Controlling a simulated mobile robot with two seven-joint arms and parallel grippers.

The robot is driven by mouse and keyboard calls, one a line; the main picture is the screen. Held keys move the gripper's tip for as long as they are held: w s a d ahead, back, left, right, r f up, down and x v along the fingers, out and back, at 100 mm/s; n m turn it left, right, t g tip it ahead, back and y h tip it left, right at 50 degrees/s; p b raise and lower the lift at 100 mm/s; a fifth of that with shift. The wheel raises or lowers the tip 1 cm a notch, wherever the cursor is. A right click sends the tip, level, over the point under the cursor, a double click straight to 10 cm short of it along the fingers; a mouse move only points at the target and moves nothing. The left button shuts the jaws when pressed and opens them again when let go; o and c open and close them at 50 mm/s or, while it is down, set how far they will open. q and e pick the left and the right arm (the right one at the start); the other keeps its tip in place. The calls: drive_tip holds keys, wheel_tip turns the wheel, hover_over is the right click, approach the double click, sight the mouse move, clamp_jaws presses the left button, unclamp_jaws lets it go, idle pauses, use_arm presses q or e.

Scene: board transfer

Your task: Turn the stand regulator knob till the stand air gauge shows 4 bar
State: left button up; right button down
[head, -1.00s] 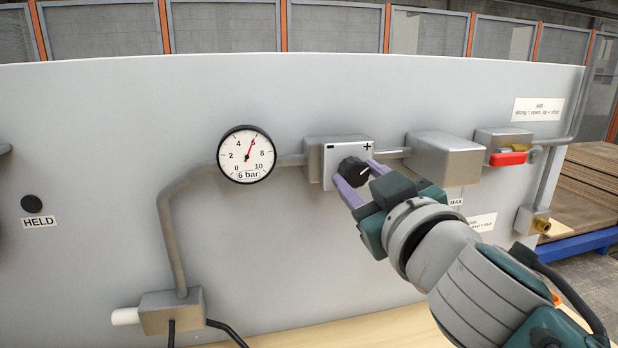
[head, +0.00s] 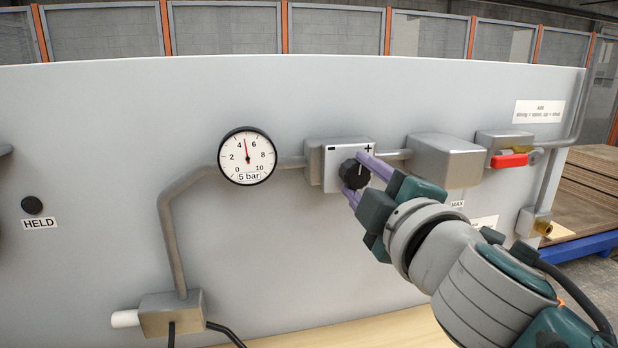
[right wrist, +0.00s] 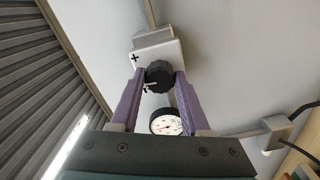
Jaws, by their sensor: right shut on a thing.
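The stand air gauge (head: 247,156) is a round white dial with a black rim on the grey panel. Its red needle stands between 4 and 6, and its label reads 5 bar. The stand regulator knob (head: 354,174) is black and ribbed, on a grey box marked minus on the left and plus on the right. Its white mark points nearly straight up. My right gripper (head: 358,173) is shut on the knob, one purple finger on each side. The right wrist view also shows the knob (right wrist: 159,76) between the fingers and the gauge (right wrist: 166,122) beyond. My left gripper is out of view.
A grey box (head: 445,160) and a valve with a red lever (head: 509,160) sit right of the regulator. A pipe (head: 172,230) runs from the gauge down to a lower block (head: 172,312). A black button marked HELD (head: 32,204) is at the left. The panel below the gauge is clear.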

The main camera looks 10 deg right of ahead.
drive_tip(key=shift+n, duration=0.5)
drive_tip(key=shift+c, duration=1.9)
unclamp_jaws()
drive_tip(key=shift+s, duration=0.1)
drive_tip(key=s, duration=0.9)
drive_tip(key=shift+s+d+b, duration=0.2)
drive_tip(key=shift+s+b, duration=0.15)
drive_tip(key=shift+b, duration=0.05)
